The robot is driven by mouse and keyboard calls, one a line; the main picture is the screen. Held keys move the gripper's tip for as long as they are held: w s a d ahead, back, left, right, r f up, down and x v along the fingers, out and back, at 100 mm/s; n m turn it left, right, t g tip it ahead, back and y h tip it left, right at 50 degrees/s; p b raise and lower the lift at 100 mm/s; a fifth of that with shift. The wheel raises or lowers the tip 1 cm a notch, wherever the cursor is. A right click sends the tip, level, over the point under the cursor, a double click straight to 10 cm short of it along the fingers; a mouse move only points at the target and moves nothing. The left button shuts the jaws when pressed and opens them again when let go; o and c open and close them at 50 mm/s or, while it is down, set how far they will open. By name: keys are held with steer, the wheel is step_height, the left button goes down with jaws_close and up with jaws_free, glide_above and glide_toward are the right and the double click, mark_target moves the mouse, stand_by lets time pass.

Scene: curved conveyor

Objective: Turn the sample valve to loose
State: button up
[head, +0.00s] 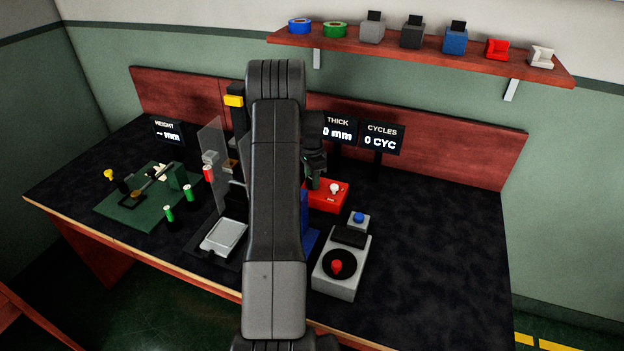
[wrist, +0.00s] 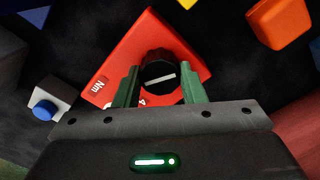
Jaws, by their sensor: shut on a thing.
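A red box (wrist: 150,35) carries a round black knob (wrist: 158,64) with a white pointer line, and part of an "Nm" marking shows beside it. The pointer lies nearly level in the wrist view, tilted slightly up to the right. My gripper (wrist: 160,90) has its green fingers on either side of the knob and is shut on it. In the head view the red box (head: 325,199) is right of my arm, with a white round part on top. My gripper (head: 313,183) is at its left side there, mostly hidden by my arm. No "loose" label is readable.
A grey box with a red knob (head: 337,266) and a small box with a blue button (head: 358,220) stand right of my arm. The CYCLES display (head: 381,138) reads 0 CYC. A clear panel (head: 212,150) and a green fixture plate (head: 130,212) are left. The table's right side is clear.

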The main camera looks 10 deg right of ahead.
steer(key=n+b, duration=0.1)
steer(key=n, duration=0.2)
steer(key=shift+f+b, duration=0.1)
steer(key=shift+b, duration=0.25)
steer(key=n+b, duration=0.1)
steer(key=n, duration=0.2)
steer(key=shift+n, duration=0.4)
steer(key=n+b, duration=0.1)
steer(key=n, duration=0.2)
steer(key=shift+w+n, duration=0.1)
steer(key=shift+n, duration=0.2)
steer(key=n, duration=0.3)
steer(key=shift+n+b, duration=0.3)
steer(key=shift+b, duration=0.1)
steer(key=n, duration=0.4)
steer(key=shift+n, duration=0.3)
steer(key=n, duration=0.4)
steer(key=shift+n+b, duration=0.3)
steer(key=shift+b, duration=0.1)
steer(key=o, duration=1)
steer(key=shift+r, duration=0.2)
